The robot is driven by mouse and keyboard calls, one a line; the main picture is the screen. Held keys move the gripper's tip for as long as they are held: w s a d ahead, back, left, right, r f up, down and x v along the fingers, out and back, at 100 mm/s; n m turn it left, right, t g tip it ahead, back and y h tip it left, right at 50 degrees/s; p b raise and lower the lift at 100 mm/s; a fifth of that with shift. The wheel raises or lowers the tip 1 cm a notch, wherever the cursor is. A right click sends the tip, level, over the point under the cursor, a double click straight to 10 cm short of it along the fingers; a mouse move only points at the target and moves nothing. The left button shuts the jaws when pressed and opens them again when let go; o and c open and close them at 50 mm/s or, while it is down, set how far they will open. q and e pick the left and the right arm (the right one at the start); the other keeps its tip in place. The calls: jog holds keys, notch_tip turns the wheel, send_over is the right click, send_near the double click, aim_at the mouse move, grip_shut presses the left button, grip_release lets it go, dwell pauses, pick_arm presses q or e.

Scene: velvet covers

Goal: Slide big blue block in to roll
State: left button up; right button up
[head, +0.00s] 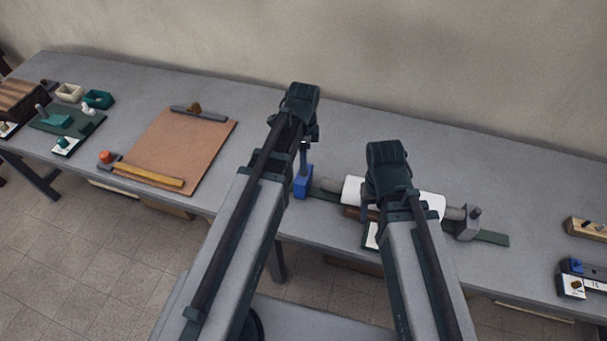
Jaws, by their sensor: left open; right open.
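The big blue block (302,186) stands on the dark green rail at the left of the white roll (352,188).
A grey end block (468,224) with a knob stands at the roll's right on the green rail (492,238). A brown clipboard-like board (178,148) lies to the left. Wooden and dark blocks (588,230) sit at the far right. Bare table (535,200) lies between.

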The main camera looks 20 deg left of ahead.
aim_at(303, 178)
pick_arm(q)
notch_tip(303, 178, down, 5)
jog(key=b, duration=0.4)
grip_shut()
dwell(1.3)
